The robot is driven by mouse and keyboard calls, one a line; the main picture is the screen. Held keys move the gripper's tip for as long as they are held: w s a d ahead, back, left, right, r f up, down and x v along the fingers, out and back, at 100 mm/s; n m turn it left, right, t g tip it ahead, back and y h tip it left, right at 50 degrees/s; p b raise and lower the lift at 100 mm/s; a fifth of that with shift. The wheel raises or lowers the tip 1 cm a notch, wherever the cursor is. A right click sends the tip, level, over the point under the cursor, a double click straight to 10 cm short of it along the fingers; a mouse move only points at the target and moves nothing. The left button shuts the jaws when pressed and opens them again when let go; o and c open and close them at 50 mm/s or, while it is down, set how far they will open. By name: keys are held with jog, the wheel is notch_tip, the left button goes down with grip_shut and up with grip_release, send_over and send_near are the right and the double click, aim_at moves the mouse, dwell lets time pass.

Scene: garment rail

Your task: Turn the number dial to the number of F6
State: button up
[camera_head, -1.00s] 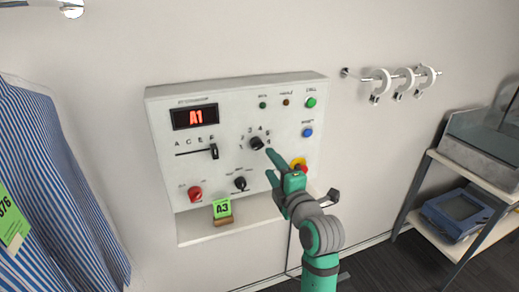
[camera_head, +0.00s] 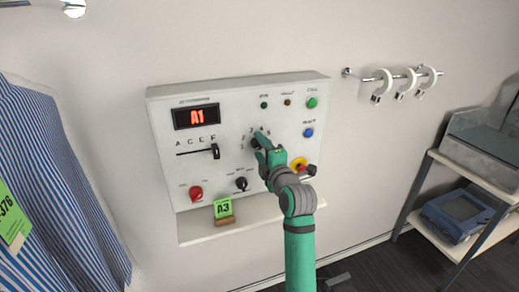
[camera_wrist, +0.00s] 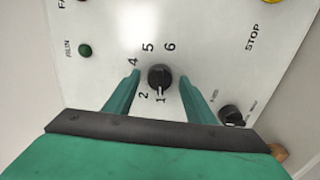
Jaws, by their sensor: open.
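The black number dial (camera_wrist: 160,76) sits on the white control panel (camera_head: 165,140), with printed numbers around it. In the wrist view its white mark points at the 1. My gripper (camera_head: 262,141) is open at the dial; in the wrist view its green fingers (camera_wrist: 159,79) stand on either side of the dial, with a gap on each side. In the head view the fingers partly hide the dial. The red display (camera_head: 196,117) reads A1. The black letter slider (camera_head: 215,151) stands at the right end of its slot, below the F.
A red knob (camera_head: 196,193) and a black knob (camera_head: 241,184) sit lower on the panel. A red-and-yellow stop button (camera_head: 299,165) is close beside my gripper. A green A3 card (camera_head: 222,208) stands on the ledge. Striped shirts (camera_head: 55,190) hang at left.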

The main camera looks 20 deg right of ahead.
jog(key=shift+d, duration=0.15)
jog(key=shift+s, duration=0.1)
jog(key=c, duration=1)
jog(key=shift+c, duration=0.2)
